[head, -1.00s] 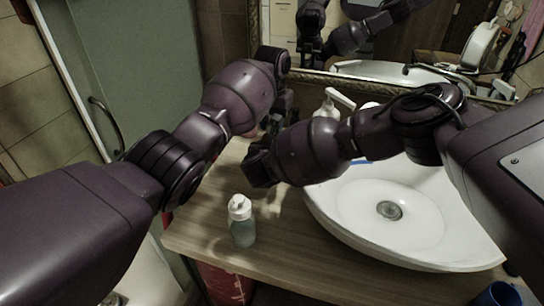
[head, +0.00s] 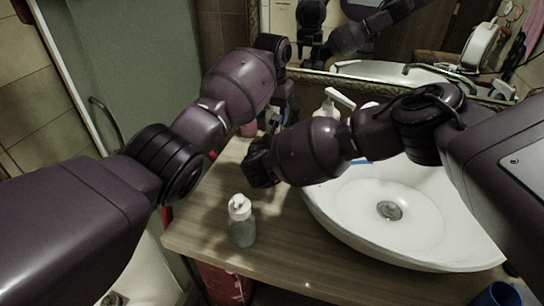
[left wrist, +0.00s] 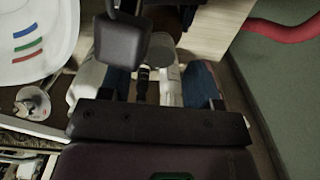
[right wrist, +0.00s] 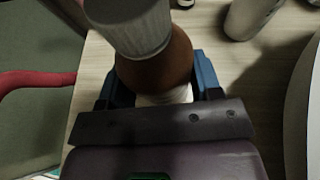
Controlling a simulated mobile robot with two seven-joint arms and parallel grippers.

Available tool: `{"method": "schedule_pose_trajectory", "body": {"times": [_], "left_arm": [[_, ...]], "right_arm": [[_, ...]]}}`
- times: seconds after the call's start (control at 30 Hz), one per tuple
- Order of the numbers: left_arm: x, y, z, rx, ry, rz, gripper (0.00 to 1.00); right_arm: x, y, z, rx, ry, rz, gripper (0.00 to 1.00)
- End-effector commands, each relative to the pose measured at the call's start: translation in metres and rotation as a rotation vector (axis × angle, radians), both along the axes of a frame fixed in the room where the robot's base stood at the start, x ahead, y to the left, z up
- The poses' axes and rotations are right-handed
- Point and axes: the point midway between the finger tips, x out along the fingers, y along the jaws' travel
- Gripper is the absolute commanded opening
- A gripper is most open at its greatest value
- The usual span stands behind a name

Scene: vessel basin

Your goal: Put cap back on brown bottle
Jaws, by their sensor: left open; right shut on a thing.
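In the right wrist view a brown bottle (right wrist: 165,68) with a pale label stands between the fingers of my right gripper (right wrist: 157,84), which is shut on it. A ribbed grey-white cap (right wrist: 140,32) shows at the bottle's top; I cannot tell whether it is fully seated. In the head view my right gripper (head: 258,163) is low over the counter, mostly hidden by its own wrist. My left gripper (head: 277,113) is behind it, near the mirror. In the left wrist view the left gripper (left wrist: 158,78) is open, with blue-padded fingers apart.
A clear bottle with a white pump (head: 242,225) stands at the counter's front left. The white basin (head: 350,215) fills the right side. Another white dispenser (head: 330,103) stands behind my right arm. The mirror (head: 400,65) bounds the back. The wooden counter (head: 205,210) is bare around the clear bottle.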

Motion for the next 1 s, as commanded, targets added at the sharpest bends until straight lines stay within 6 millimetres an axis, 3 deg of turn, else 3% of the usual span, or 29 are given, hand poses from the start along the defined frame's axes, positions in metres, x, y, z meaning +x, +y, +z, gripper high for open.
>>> {"method": "schedule_pose_trajectory", "body": {"times": [0.17, 0.53, 0.8, 1.0], "left_arm": [[0.0, 0.0, 0.017, -0.001, -0.001, 0.001, 0.57], [0.001, 0.0, 0.022, 0.0, -0.006, 0.001, 0.54], [0.018, 0.02, 0.059, 0.108, -0.093, -0.021, 0.54], [0.02, 0.023, 0.073, 0.137, -0.112, -0.039, 0.54]], "right_arm": [[0.0, 0.0, 0.0, 0.0, -0.001, 0.0, 0.0], [0.0, 0.0, 0.0, 0.0, -0.001, 0.0, 0.0], [0.0, 0.0, 0.001, 0.0, -0.001, 0.0, 0.0], [0.0, 0.0, 0.001, 0.0, -0.001, 0.0, 0.0]]}}
